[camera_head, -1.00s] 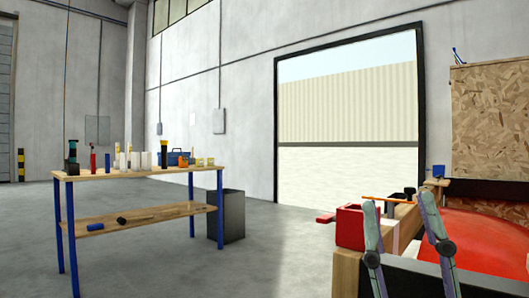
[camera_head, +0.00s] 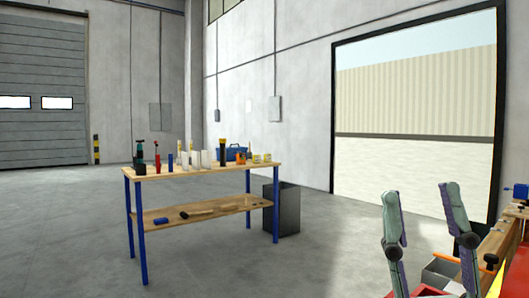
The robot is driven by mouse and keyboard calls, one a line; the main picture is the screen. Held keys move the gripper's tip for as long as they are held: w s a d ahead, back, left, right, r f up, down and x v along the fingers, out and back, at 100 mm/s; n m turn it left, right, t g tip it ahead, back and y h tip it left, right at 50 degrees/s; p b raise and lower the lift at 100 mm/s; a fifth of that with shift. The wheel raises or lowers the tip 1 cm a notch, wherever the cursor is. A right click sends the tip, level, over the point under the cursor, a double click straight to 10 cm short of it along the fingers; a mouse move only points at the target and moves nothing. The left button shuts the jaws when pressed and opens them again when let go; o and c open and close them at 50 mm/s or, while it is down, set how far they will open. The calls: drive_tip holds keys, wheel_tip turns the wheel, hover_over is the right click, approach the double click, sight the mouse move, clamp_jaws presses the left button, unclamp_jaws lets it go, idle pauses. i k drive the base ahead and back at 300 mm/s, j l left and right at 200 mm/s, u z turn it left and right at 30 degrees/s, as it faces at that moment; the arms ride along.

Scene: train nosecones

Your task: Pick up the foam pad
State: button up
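I cannot pick out a foam pad for certain in the head view. A small blue block (camera_head: 161,221) lies on the lower shelf of the workbench, and I cannot tell what it is. My gripper (camera_head: 421,192) is at the lower right, its two fingers upright and spread wide apart. Nothing shows between the fingers. The gripper is well apart from the workbench and close to the camera.
The wooden workbench (camera_head: 182,170) with blue legs stands ahead. Bottles, white pieces and a blue toolbox (camera_head: 232,153) are on its top. A dark bin (camera_head: 287,211) stands at its right end. Open floor (camera_head: 60,235) lies left of it. A wooden-edged bench (camera_head: 497,245) is at right.

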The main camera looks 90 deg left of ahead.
sight(195, 154)
drive_tip(key=j+u, duration=0.7)
drive_tip(key=i+j+u, duration=0.2)
drive_tip(key=j, duration=0.15)
drive_tip(key=j+u, duration=0.2)
drive_tip(key=i+j+u, duration=0.25)
drive_tip(key=j, duration=0.15)
drive_tip(key=i+j+u, duration=0.3)
drive_tip(key=j+u, duration=0.2)
drive_tip(key=i+j+u, duration=0.3)
drive_tip(key=u, duration=0.15)
drive_tip(key=i+j+u, duration=0.25)
drive_tip(key=i+u, duration=0.15)
drive_tip(key=i, duration=0.2)
drive_tip(key=i+u, duration=0.35)
drive_tip(key=i, duration=0.3)
drive_tip(key=i+u, duration=0.1)
drive_tip(key=i, duration=1.35)
